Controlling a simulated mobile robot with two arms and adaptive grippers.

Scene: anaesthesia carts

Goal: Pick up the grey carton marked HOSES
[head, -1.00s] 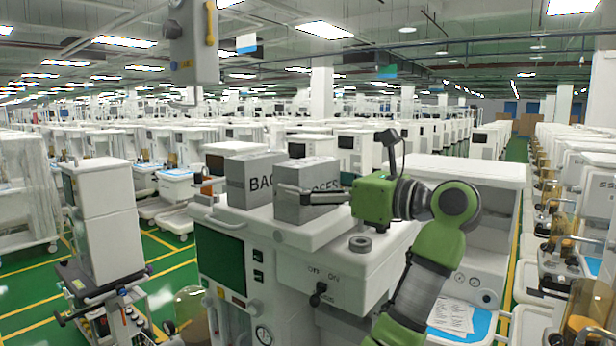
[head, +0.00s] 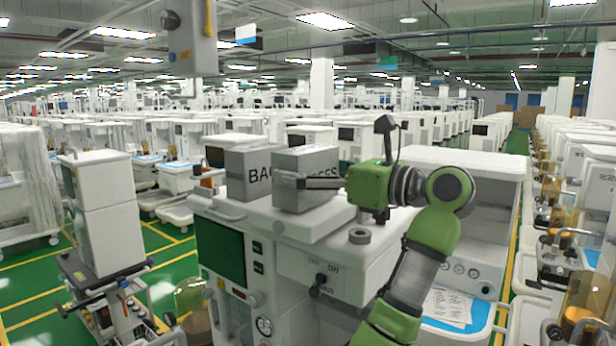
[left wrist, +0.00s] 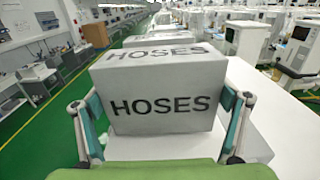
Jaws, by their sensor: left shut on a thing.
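The grey carton marked HOSES (head: 306,160) is on or just above the white top of an anaesthesia cart (head: 325,223); I cannot tell if a gap lies under it. My left gripper (head: 308,182) is shut on it, with one finger along its near face in the head view, covering part of the lettering. In the left wrist view the carton (left wrist: 160,92) sits upright between the two fingers, one at each side, its HOSES face fully readable. My right gripper is not in view.
A second grey carton, its lettering starting BAG (head: 247,176), stands close on the left of the HOSES carton. Other carts crowd both sides. A grey hanging unit (head: 190,40) is at the upper left.

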